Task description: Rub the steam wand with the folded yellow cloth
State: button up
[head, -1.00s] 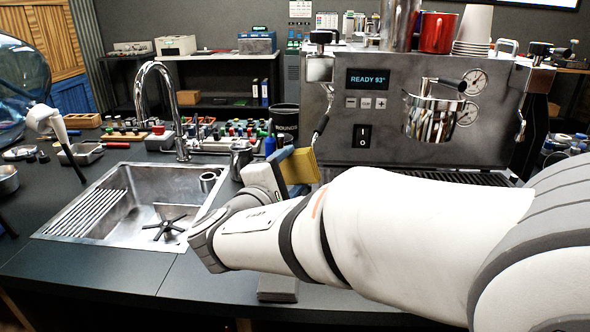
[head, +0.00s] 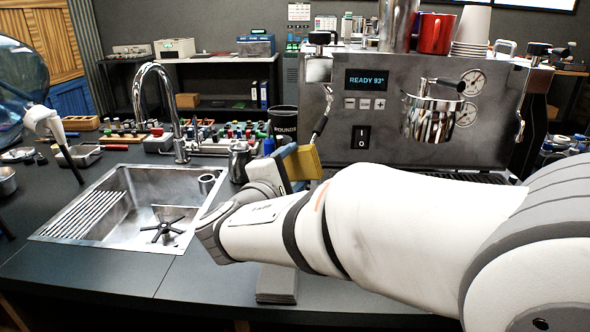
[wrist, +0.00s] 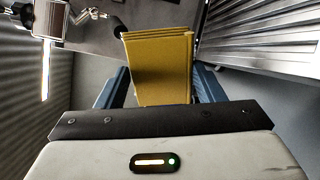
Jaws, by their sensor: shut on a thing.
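The folded yellow cloth (head: 306,162) is held upright between the blue fingers of my gripper (head: 288,160). In the wrist view, the layered cloth (wrist: 162,62) sticks out beyond my gripper (wrist: 160,98), with a finger on each side. The steam wand (head: 320,127) hangs at the left front of the steel brewer (head: 375,150). Its lower end is just above and behind the cloth in the head view. I cannot tell whether they touch. My arm hides the lower front of the brewer.
A steel sink (head: 165,187) with a tall tap (head: 176,110) lies to the left. A small steel pitcher (head: 239,162) and a black cup (head: 284,122) stand behind my gripper. A stack of grey pads (head: 276,284) lies near the counter's front edge. The front left counter is clear.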

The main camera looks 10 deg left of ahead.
aim_at(315, 171)
jog(key=shift+s+d+b, duration=0.25)
jog(key=shift+d+b, duration=0.1)
jog(key=shift+d, duration=0.3)
jog(key=shift+s+d+b, duration=0.25)
jog(key=shift+d+b, duration=0.05)
jog(key=shift+d, duration=0.3)
jog(key=shift+s+d+b, duration=0.25)
jog(key=shift+d+b, duration=0.1)
jog(key=shift+d, duration=0.3)
jog(key=shift+w+f+b, duration=0.1)
jog(key=shift+b, duration=0.25)
jog(key=shift+w+a, duration=0.25)
jog(key=shift+a, duration=0.35)
jog(key=shift+w+a, duration=0.25)
jog(key=shift+a, duration=0.4)
jog(key=shift+w+a, duration=0.25)
jog(key=shift+a, duration=0.35)
jog(key=b+v, duration=0.2)
jog(key=v, duration=0.4)
